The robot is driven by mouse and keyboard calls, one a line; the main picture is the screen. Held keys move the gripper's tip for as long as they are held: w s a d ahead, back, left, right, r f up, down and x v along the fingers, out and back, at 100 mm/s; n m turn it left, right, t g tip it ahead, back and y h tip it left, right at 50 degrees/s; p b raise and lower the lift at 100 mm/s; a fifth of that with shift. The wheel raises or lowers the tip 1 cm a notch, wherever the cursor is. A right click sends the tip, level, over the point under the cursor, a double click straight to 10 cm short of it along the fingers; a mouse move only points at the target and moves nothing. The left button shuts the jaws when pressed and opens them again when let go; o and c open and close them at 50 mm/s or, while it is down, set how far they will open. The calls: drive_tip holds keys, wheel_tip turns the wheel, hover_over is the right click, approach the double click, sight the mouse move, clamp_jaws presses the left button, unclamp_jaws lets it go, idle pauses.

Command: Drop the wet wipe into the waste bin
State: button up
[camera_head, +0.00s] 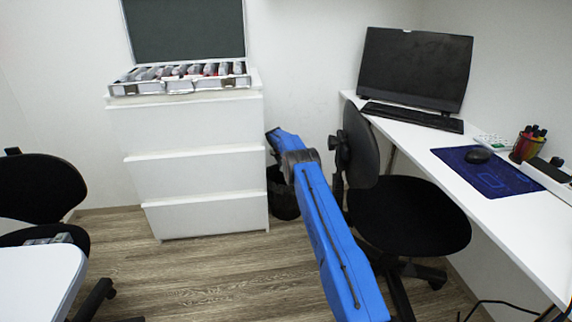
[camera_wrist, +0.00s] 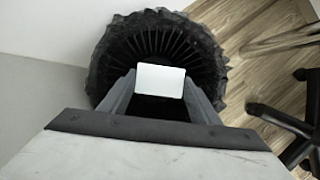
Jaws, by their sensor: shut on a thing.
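The wet wipe (camera_wrist: 160,80) is a small white rectangle in the wrist view. My gripper (camera_wrist: 160,92) is shut on it, with one dark finger at each side. Behind the wipe, in line with the bin's mouth, is the black waste bin (camera_wrist: 208,48), round, with a crumpled rim and a ribbed inside. The wipe appears over the opening; its height above the rim is hard to tell. In the head view the bin (camera_head: 284,203) stands on the floor between the drawers and the desk chair, partly hidden by my blue arm. The gripper and wipe are hidden there.
White drawers (camera_head: 195,165) with an open case (camera_head: 180,85) on top stand left of the bin. A black desk chair (camera_head: 410,215) is close on the right, before a white desk (camera_head: 500,210). Another chair (camera_head: 40,190) and a white table corner (camera_head: 35,280) are at left.

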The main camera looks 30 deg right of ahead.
drive_tip(key=shift+f, duration=2.55)
drive_tip(key=o, duration=1.2)
drive_tip(key=shift+c, duration=0.2)
drive_tip(key=shift+r, duration=0.1)
drive_tip(key=shift+r, duration=3.45)
drive_tip(key=shift+s, duration=0.1)
